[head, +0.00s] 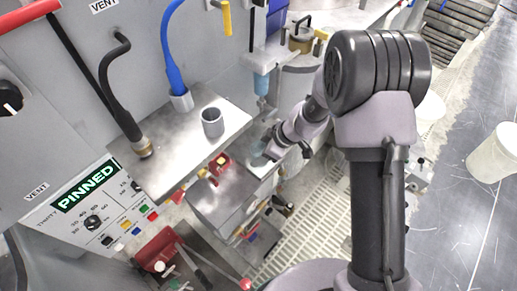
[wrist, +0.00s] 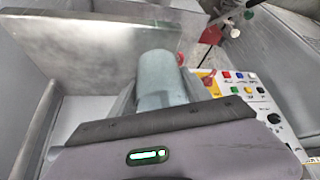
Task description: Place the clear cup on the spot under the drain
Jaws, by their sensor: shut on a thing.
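My gripper (head: 264,147) is low beside the metal ledge in the head view, with its fingers mostly hidden by my own wrist. It is shut on the clear cup (head: 258,159), which shows as a small pale bluish patch there. In the wrist view the cup (wrist: 162,82) is a blue-grey translucent cylinder rising beyond the dark edge of my gripper. A blue fitting with a pale lower end (head: 262,82), which looks like the drain, hangs above and behind the gripper. The spot beneath it is partly hidden by my arm. I cannot tell whether the cup touches the surface.
A metal box (head: 222,200) with a red part is just in front. A control panel (head: 95,215) is at left. White buckets (head: 492,153) stand on the floor at right.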

